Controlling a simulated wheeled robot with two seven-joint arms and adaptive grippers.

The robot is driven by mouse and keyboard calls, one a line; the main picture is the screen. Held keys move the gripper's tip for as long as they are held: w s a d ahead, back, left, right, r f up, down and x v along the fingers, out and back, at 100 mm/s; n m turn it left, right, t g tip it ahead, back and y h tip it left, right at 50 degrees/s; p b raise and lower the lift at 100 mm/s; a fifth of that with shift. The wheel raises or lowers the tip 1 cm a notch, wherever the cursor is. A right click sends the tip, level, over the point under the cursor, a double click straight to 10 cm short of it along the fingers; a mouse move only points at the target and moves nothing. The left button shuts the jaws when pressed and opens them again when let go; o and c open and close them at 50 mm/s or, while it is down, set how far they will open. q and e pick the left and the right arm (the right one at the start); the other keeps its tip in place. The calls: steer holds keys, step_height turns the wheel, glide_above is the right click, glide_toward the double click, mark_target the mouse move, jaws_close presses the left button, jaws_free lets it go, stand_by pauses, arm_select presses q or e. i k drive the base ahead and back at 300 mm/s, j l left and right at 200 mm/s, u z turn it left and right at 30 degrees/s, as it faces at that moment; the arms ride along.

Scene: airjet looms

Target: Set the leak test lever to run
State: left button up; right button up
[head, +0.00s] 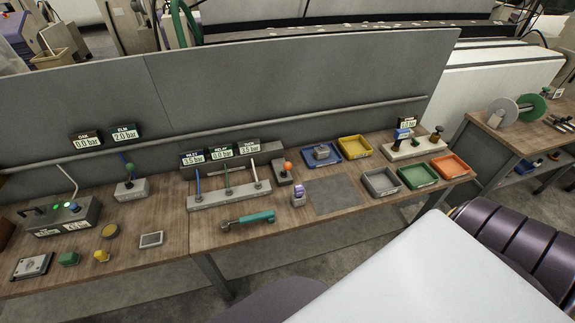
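Two small knobbed levers stand on the workbench, and I cannot read which is the leak test lever. One has an orange knob (288,166) on a grey block (283,178) right of the middle manifold (229,196). The other has a green-blue knob (129,168) on a grey block (132,189) farther left, below displays reading 0.0 bar (88,142) and 2.0 bar (125,135). Both look roughly upright; their set positions are too small to tell. Neither of my grippers is in view.
A grey control box (62,218) with lit green buttons stands at left. A teal-handled tool (250,219) lies in front of the manifold. Blue (321,154), yellow (355,148), grey (381,182), green (417,175) and orange (450,166) trays stand at right. A grey panel (280,85) backs the bench.

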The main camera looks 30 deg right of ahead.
mark_target(288, 165)
steer(key=k+j+z, duration=0.1)
steer(key=k+j, duration=0.6)
